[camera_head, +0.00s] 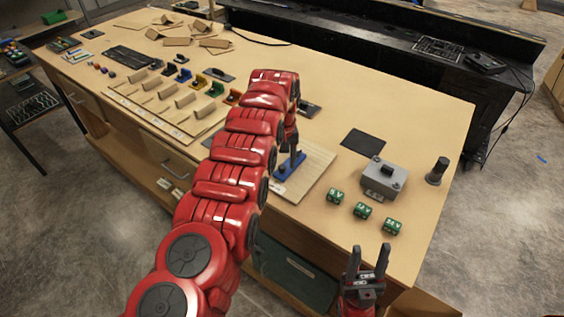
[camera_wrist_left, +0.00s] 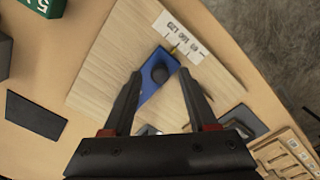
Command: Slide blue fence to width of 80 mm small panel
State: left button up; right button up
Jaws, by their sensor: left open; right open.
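The blue fence (camera_head: 290,166) stands on a light wooden board (camera_head: 313,178) near the table's front edge. In the left wrist view the blue fence (camera_wrist_left: 150,88) has a dark round knob (camera_wrist_left: 160,73) on it. A white scale label (camera_wrist_left: 180,38) is on the board beyond it. My left gripper (camera_head: 293,143) is over the fence. Its open fingers (camera_wrist_left: 160,76) lie on either side of the fence and knob in the wrist view; contact cannot be told. My right gripper (camera_head: 368,262) is open and empty in front of the table. I cannot identify the 80 mm small panel.
A dark flat pad (camera_head: 363,143), a grey box (camera_head: 384,179), a black cylinder (camera_head: 437,171) and green cubes (camera_head: 362,210) lie right of the board. A wooden rack (camera_head: 175,112) with colored blocks is to the left. The back right tabletop is clear.

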pick_arm(q)
jog(key=shift+f, duration=0.25)
grip_shut()
dwell(1.4)
